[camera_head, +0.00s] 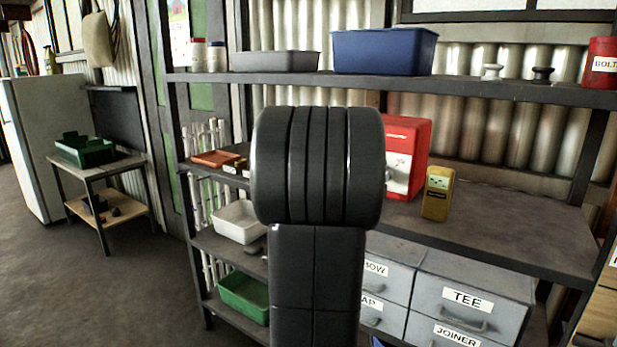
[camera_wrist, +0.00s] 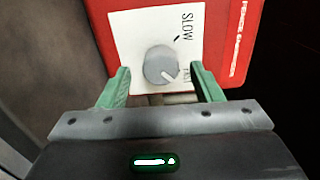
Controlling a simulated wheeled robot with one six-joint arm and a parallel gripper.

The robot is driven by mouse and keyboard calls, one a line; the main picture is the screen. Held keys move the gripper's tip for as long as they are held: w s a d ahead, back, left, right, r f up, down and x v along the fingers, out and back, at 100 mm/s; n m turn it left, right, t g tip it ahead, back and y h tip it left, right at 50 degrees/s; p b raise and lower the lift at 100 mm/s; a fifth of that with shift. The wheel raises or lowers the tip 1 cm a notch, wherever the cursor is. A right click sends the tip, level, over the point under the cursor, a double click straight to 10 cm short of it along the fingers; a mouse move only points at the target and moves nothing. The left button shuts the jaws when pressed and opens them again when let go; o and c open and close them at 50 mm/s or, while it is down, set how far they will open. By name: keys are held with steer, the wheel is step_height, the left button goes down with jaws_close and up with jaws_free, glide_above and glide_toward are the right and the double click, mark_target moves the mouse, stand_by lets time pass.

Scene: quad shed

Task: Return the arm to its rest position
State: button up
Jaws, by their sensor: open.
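My gripper (camera_wrist: 160,84) shows in the wrist view with its two green fingers apart. A grey round knob (camera_wrist: 161,65) stands between and just beyond the fingertips. I cannot tell whether the fingers touch it. The knob sits on a white plate marked SLOW and FAST, on the front of a red box (camera_wrist: 120,30). The knob's white mark points toward FAST, at the lower right. In the head view the red box (camera_head: 408,150) stands on the middle shelf. My dark arm (camera_head: 315,170) rises in front of the shelving and hides the gripper and part of the box.
A yellow device (camera_head: 438,193) stands right of the red box on the shelf (camera_head: 510,225). Grey labelled drawers (camera_head: 470,300) lie below. A blue bin (camera_head: 383,52) and a grey tray (camera_head: 275,64) are on the top shelf. Open floor (camera_head: 90,290) lies at the left.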

steer(key=p+v, duration=0.1)
steer(key=v, duration=1.1)
steer(key=b+x, duration=0.1)
steer(key=x, duration=1.3)
steer(key=shift+w+d+r+n+p, duration=0.1)
steer(key=shift+w+r+n+p, duration=0.1)
steer(key=shift+n+p, duration=0.25)
steer(key=shift+s+r+n+p, duration=0.1)
steer(key=shift+s+n+p, duration=0.1)
steer(key=shift+n+p, duration=1.35)
steer(key=shift+n, duration=0.7)
steer(key=n+p, duration=0.3)
steer(key=n, duration=0.1)
steer(key=shift+n, duration=0.3)
steer(key=n+p, duration=0.5)
steer(key=shift+n, duration=0.4)
steer(key=shift+f+n+p, duration=0.2)
steer(key=shift+n+p, duration=0.9)
